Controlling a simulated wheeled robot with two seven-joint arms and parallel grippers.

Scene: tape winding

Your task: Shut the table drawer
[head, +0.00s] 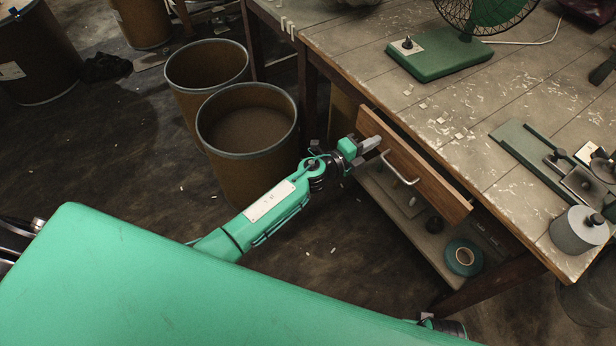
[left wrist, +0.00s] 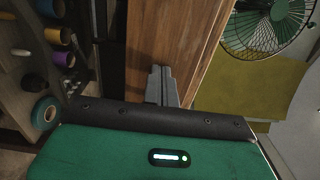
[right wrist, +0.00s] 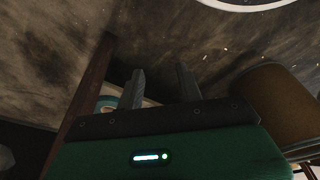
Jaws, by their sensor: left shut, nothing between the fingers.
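The table drawer (head: 430,181) has a wooden front with a pale bar handle (head: 399,168). Its front stands out a little from the table's side, so the drawer looks partly open. My left gripper (head: 374,143) is shut and empty, with its fingertips at the drawer front near its far end, beside the handle. In the left wrist view, the shut fingers (left wrist: 161,84) point at the wooden front (left wrist: 178,40); I cannot tell whether they touch it. My right gripper (right wrist: 160,88) is open and empty above the floor, away from the drawer.
The worktable (head: 455,90) carries a green fan (head: 440,56) and a metal device (head: 535,150). A lower shelf under the drawer holds a teal tape roll (head: 463,257). Two open drums (head: 247,185) stand left of my left arm. The floor in front of the drawer is clear.

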